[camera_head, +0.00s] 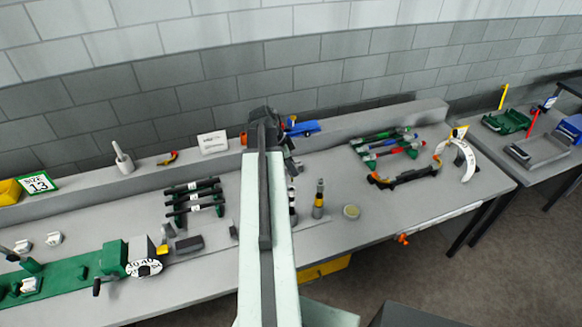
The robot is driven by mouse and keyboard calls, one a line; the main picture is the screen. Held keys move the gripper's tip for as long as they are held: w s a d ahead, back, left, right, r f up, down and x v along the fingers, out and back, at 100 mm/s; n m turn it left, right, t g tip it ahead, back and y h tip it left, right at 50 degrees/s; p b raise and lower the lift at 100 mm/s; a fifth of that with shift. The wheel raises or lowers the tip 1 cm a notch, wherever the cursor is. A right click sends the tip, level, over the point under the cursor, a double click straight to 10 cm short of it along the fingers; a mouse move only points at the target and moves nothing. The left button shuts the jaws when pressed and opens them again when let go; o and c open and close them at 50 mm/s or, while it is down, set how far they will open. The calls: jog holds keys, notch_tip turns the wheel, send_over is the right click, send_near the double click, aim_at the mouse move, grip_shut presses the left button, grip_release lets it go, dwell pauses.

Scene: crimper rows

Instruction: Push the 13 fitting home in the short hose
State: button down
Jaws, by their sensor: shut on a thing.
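My gripper (290,160) is over the bench just beyond the end of my pale arm, which hides most of it. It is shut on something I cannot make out. Three dark hoses (194,197) with white labels lie in a row left of my arm. Several hoses with green, red and blue ends (384,146) lie on the right of the bench. I cannot tell which is the short hose, nor pick out the 13 fitting. A green-edged "SIZE 13" sign (38,183) stands at the far left by a yellow bin (9,192).
A green machine with a numbered dial (143,268) fills the left front. A blue object (305,128) is by the back ledge.

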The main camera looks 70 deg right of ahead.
jog(key=shift+f+b, duration=1.2)
jog(key=shift+f, duration=0.45)
jog(key=shift+f, duration=0.2)
jog(key=shift+f+b, duration=0.3)
jog(key=shift+b, duration=0.2)
jog(key=shift+f+b, duration=1.75)
jog(key=shift+f, duration=0.05)
jog(key=c, duration=1.1)
grip_release()
jog(key=shift+r, duration=0.1)
jog(key=p+v, duration=0.7)
jog(key=shift+r, duration=0.4)
